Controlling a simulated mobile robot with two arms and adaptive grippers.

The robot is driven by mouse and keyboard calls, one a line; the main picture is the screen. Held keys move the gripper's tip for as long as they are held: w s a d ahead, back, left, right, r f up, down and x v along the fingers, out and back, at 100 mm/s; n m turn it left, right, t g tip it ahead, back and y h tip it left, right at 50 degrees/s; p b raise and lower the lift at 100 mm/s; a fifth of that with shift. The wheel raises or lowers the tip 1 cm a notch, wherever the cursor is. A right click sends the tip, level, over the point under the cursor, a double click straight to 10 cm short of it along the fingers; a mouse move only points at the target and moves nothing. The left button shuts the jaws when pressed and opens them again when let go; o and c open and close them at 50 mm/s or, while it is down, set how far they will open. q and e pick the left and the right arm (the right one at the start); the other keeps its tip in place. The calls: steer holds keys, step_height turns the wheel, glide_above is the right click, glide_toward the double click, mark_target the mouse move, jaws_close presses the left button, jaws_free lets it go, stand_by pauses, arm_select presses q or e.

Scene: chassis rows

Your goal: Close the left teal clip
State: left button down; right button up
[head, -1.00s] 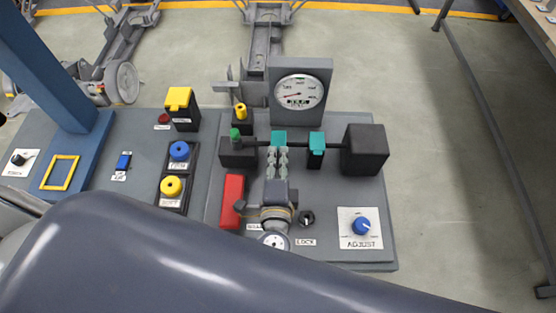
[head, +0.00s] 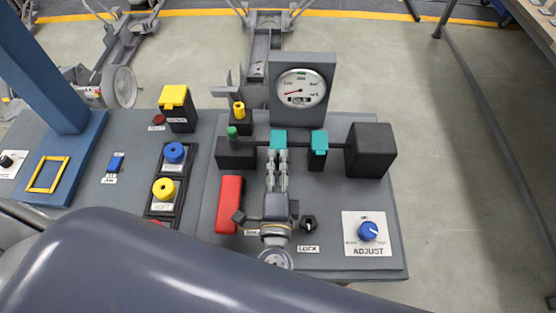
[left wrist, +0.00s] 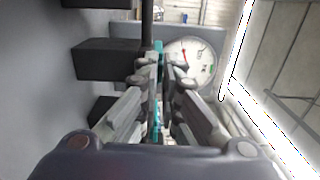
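The left teal clip (head: 278,139) sits on a dark horizontal bar in the head view. The right teal clip (head: 319,143) is on the same bar, on a black block. My left gripper (head: 277,154) points at the left clip from the near side, its fingertips just at the clip's near edge. Its two fingers stand nearly parallel with a narrow gap. In the left wrist view, teal shows in the gap between my left gripper's fingertips (left wrist: 163,66). The fingers hide part of the clip, and I cannot tell whether they touch it. My right gripper is not in view.
A gauge (head: 301,87) stands behind the clips. A large black block (head: 370,151) is at the bar's right end; another (head: 236,153) with a green knob is at its left. A red block (head: 229,203), a black lock knob (head: 308,223) and a blue adjust dial (head: 368,231) are nearer.

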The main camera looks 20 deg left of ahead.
arm_select(q)
steer(key=c, duration=1.8)
jaws_free()
steer(key=v, duration=1.2)
steer(key=shift+f, duration=0.1)
